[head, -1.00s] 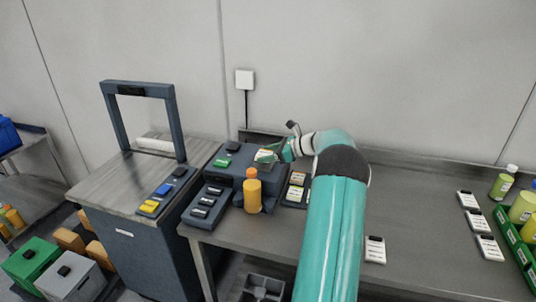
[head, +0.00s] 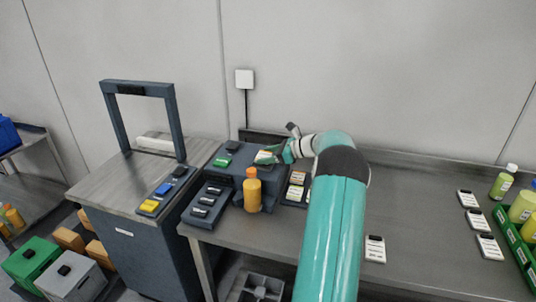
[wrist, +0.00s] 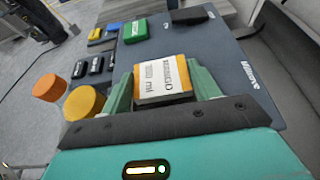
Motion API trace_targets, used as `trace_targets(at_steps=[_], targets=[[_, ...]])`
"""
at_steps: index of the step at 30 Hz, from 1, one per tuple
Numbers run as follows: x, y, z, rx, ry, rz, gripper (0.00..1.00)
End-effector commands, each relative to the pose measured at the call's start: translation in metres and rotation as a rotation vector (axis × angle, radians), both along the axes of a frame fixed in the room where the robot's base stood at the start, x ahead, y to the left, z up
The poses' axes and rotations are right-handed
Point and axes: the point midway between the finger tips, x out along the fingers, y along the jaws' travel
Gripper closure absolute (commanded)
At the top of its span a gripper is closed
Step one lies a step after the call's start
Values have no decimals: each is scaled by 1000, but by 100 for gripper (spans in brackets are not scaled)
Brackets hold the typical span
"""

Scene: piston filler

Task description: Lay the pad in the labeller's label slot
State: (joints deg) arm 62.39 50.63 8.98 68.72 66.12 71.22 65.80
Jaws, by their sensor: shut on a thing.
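My gripper (wrist: 163,86) is shut on the pad (wrist: 163,77), a small block with a white face, an orange edge and printing that seems to read MANGO 1000 ml. In the head view my gripper (head: 278,153) and the pad (head: 264,157) are over the right part of the labeller (head: 230,172), a dark blue-grey machine on the bench. The labeller's top (wrist: 225,65) lies beyond and below the pad in the wrist view. I cannot tell whether the pad touches it. The label slot is not visible; the pad and fingers may cover it.
An orange bottle (head: 252,194) stands close in front of the labeller. A green block (head: 221,162) and a black block (head: 233,146) sit on its top. A holder with pads (head: 297,189) is to the right. The bench's middle right is mostly clear.

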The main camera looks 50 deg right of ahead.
Motion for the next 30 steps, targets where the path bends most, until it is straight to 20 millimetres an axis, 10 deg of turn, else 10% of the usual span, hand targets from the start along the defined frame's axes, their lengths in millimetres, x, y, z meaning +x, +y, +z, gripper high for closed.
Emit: trace_targets(at_steps=[30], targets=[[0, 0, -7, 0, 0, 0, 61]])
